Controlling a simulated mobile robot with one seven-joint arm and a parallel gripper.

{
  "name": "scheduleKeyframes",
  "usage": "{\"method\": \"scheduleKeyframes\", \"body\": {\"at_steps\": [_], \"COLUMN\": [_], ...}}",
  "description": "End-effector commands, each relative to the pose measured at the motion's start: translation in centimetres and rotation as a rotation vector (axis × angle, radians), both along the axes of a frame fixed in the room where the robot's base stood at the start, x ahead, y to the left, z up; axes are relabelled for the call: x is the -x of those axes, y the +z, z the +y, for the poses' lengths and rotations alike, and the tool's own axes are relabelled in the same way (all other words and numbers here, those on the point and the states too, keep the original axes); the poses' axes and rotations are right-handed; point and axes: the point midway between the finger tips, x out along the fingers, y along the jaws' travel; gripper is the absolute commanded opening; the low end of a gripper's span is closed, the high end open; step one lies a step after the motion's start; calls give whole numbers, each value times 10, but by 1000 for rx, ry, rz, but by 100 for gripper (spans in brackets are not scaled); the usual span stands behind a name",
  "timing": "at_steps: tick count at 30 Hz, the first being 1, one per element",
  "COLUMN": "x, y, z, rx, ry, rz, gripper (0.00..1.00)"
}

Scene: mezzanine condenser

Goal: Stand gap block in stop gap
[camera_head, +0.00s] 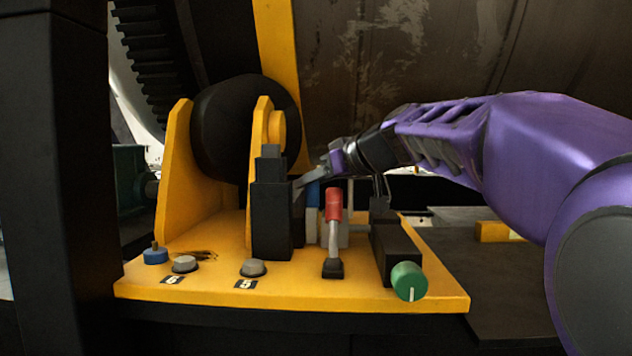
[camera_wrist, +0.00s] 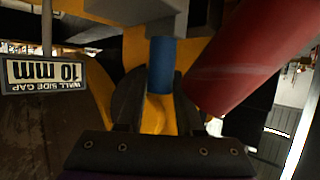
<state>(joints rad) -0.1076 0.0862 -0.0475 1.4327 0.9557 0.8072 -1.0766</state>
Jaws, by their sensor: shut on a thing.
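My gripper (camera_head: 308,182) reaches in from the right over the yellow base plate, and its fingers (camera_wrist: 160,95) are shut on an upright blue grip. This blue grip (camera_wrist: 162,65), seen also in the head view (camera_head: 313,194), appears to be the handle of the gap block. A grey body shows below it, partly hidden by the red lever. The stepped black block (camera_head: 271,215) stands just left of the held piece. A sign (camera_wrist: 45,73) reading "WALL SIDE GAP 10 mm" appears upside down in the wrist view. I cannot tell whether the block rests in the stop gap.
The red-handled lever (camera_head: 333,205) stands close in front of my gripper. A dark housing with a green knob (camera_head: 409,281) lies to the right. Grey buttons (camera_head: 253,268) and a blue knob (camera_head: 156,255) line the plate's front left. A yellow bracket (camera_head: 180,175) and black roller (camera_head: 222,125) stand behind.

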Motion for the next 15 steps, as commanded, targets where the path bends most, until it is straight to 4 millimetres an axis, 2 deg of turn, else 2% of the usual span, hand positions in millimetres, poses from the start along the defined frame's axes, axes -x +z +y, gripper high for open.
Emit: {"method": "scheduleKeyframes", "body": {"at_steps": [8, 9, 13, 14, 15], "x": [0, 0, 0, 0, 0], "y": [-4, -3, -3, -3, -4], "z": [0, 0, 0, 0, 0], "rx": [0, 0, -1, -1, -1], "ry": [-1, -1, 0, 0, 0], "rz": [-2, -2, -1, -1, -1], "gripper": [0, 42, 66, 70, 70]}}
